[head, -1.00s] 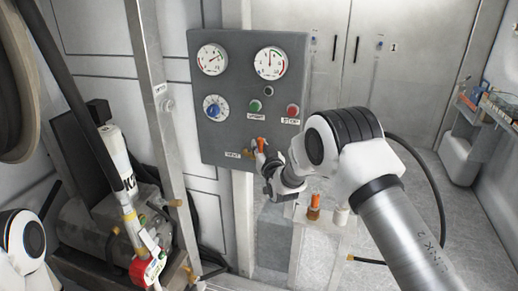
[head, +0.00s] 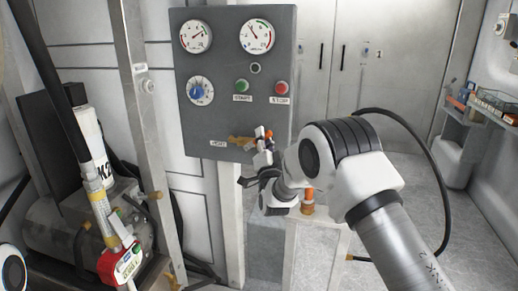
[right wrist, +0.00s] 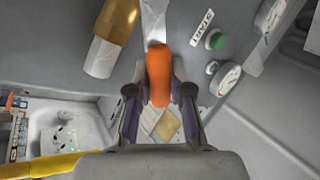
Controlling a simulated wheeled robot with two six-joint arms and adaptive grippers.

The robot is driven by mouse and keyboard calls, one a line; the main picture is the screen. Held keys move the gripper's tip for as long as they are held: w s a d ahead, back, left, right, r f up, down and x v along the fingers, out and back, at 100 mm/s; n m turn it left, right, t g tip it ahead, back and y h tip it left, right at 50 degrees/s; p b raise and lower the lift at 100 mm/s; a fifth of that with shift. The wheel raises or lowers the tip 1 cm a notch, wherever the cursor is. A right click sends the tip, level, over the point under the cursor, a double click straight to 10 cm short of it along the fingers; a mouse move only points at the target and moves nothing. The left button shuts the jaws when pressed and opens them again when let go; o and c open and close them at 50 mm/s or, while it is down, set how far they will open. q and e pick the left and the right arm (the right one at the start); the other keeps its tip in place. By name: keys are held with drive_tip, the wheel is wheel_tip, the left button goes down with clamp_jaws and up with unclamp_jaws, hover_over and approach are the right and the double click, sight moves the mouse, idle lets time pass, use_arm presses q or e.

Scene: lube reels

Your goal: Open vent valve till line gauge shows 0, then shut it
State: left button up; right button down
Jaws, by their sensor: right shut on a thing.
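The grey panel (head: 235,110) carries two round gauges. The left gauge (head: 196,37) has its needle toward the upper right. The right gauge (head: 257,36) has its needle toward the upper left. Their captions are too small to read. The brass vent valve (head: 240,142) sits at the panel's lower edge, right of a small label. Its orange handle (head: 268,133) shows above my right gripper (head: 264,150). In the right wrist view the orange handle (right wrist: 158,75) is between the fingers of my right gripper (right wrist: 160,92), which is shut on it. My left gripper is out of view.
A blue dial (head: 201,90), a green start button (head: 242,86) and a red stop button (head: 281,88) are on the panel. An orange-and-brass fitting (head: 308,202) stands below the gripper. A hose handle with a red meter (head: 121,262) is at lower left. Open floor lies at right.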

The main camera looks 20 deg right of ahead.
drive_tip(key=shift+s+d+f+m+g+h+b, duration=0.3)
drive_tip(key=shift+f+m+h+b, duration=0.45)
drive_tip(key=shift+m+h+b, duration=1.2)
drive_tip(key=shift+w+d+f+m+g+h+b, duration=0.1)
drive_tip(key=shift+f+m+g+h+b, duration=0.25)
drive_tip(key=shift+f+m+h+b, duration=1.4)
drive_tip(key=shift+s+d+r+m+g+h+b, duration=0.3)
drive_tip(key=shift+m+h+b, duration=0.75)
drive_tip(key=shift+m, duration=1.95)
drive_tip(key=shift+w+a, duration=0.1)
drive_tip(key=shift+a, duration=0.05)
drive_tip(key=shift+y, duration=0.25)
drive_tip(key=c, duration=1)
unclamp_jaws()
drive_tip(key=shift+c, duration=0.2)
drive_tip(key=v, duration=1.2)
